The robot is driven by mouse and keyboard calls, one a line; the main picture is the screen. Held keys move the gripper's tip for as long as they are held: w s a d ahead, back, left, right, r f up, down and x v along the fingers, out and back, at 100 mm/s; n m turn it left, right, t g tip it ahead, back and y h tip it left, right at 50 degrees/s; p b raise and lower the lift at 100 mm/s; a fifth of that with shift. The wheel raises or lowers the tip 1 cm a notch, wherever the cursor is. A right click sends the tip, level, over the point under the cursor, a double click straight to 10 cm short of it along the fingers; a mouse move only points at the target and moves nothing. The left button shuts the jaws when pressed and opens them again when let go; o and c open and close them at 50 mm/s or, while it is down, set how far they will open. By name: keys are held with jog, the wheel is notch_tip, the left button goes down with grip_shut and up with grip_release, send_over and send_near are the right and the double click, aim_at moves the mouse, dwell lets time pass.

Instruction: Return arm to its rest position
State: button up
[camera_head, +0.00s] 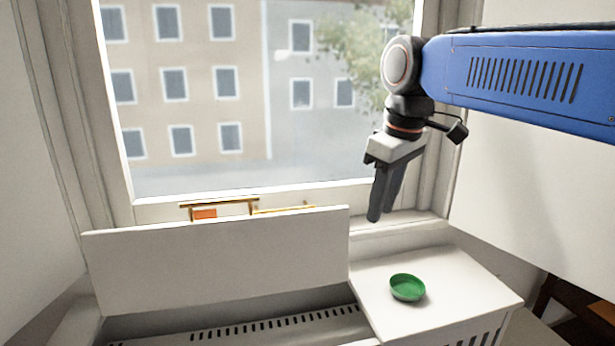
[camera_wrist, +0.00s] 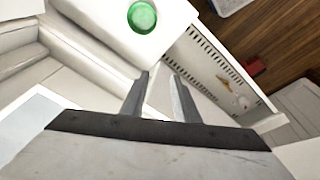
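My blue arm reaches in from the right in the head view. My gripper (camera_head: 380,216) hangs below its wrist, pointing down, in front of the window's right side. In the wrist view the two fingers of my gripper (camera_wrist: 159,76) stand apart with nothing between them, so it is open and empty. A small round green dish (camera_head: 407,288) sits on the white ledge (camera_head: 470,292), below and slightly right of the gripper, and apart from it. The dish also shows in the wrist view (camera_wrist: 142,17), near the top edge.
A white panel (camera_head: 215,262) stands tilted up left of the dish, above a slotted grille (camera_head: 275,327). Behind it, gold and orange pieces (camera_head: 205,213) show at the window sill. The wrist view shows wooden floor (camera_wrist: 285,35) and a small red object (camera_wrist: 257,67).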

jog(key=s+d+f+m+t, duration=0.1)
jog(key=s+d+f+m, duration=0.3)
jog(key=s+d+f, duration=0.3)
jog(key=s+d+f+m+t+h, duration=0.1)
jog(key=s+d+f+m, duration=0.4)
jog(key=f, duration=1)
jog(key=s+d, duration=0.2)
jog(key=s, duration=0.2)
jog(key=shift+s+d+f+t, duration=0.25)
jog(key=shift+s+d+t, duration=0.05)
jog(key=shift+d, duration=0.05)
